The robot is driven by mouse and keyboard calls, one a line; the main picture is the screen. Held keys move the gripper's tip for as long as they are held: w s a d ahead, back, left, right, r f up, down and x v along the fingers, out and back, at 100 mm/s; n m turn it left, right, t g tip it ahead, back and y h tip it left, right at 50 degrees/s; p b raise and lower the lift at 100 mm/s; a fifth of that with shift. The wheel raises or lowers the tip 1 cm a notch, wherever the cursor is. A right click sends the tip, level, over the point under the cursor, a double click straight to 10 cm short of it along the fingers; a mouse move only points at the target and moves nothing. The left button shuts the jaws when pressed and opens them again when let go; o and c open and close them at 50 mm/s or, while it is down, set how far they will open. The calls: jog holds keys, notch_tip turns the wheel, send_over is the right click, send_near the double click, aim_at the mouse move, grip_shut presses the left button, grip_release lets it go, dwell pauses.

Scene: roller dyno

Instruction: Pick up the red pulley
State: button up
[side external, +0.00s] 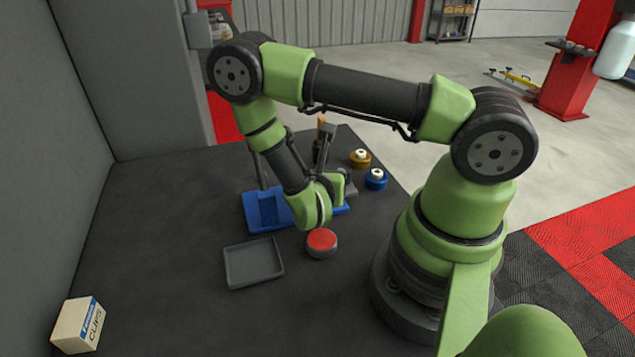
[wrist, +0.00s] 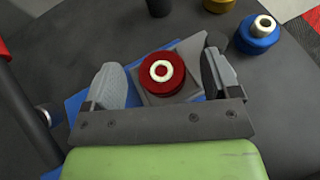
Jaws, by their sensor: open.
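The red pulley (wrist: 161,73) has a cream hub and sits on a grey block (wrist: 186,55) in the wrist view. My gripper (wrist: 161,72) is open, with one grey finger on the left of the pulley and the other on the right. Gaps show on both sides, so neither finger appears to touch it. In the side view the pulley is hidden behind my arm and wrist, and my fingers are hard to make out there.
A blue base (side external: 266,212) lies under the work area. A blue pulley (side external: 376,179) and yellow pulley (side external: 360,158) stand nearby. A red-topped grey round object (side external: 321,243) and an empty grey tray (side external: 230,267) are in front. A clips box (side external: 78,325) is front left.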

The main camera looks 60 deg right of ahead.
jog(key=c, duration=1.1)
jog(key=shift+r, duration=0.1)
jog(key=shift+c, duration=0.2)
